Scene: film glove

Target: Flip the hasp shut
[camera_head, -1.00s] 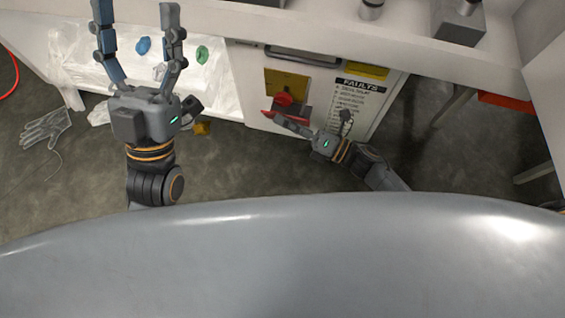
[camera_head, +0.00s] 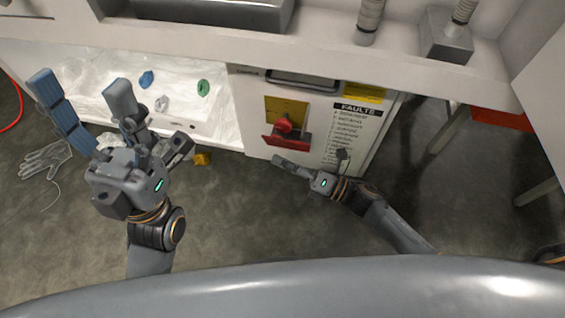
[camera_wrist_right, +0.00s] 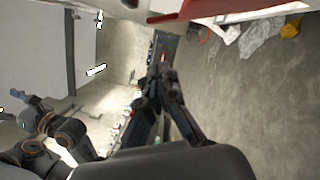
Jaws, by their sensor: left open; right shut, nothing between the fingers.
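The red hasp (camera_head: 287,141) is on the front of a white cabinet, below a yellow plate (camera_head: 292,108) with a red knob (camera_head: 284,125) over it. I cannot tell whether the hasp lies flat against the cabinet. My right gripper (camera_head: 276,160) is shut and empty, just below the hasp and apart from it. In the right wrist view its fingers (camera_wrist_right: 160,75) are together, and a red edge (camera_wrist_right: 168,17) shows at the top. My left gripper (camera_head: 79,88) is open and empty, far left of the hasp, with its fingers spread.
A white FAULTS list (camera_head: 355,130) is on the cabinet, right of the hasp. A shelf (camera_head: 75,92) left of the cabinet holds blue, green and pale crumpled pieces. A grey glove (camera_head: 45,160) and a yellow piece (camera_head: 203,159) lie on the floor. The counter edge overhangs above.

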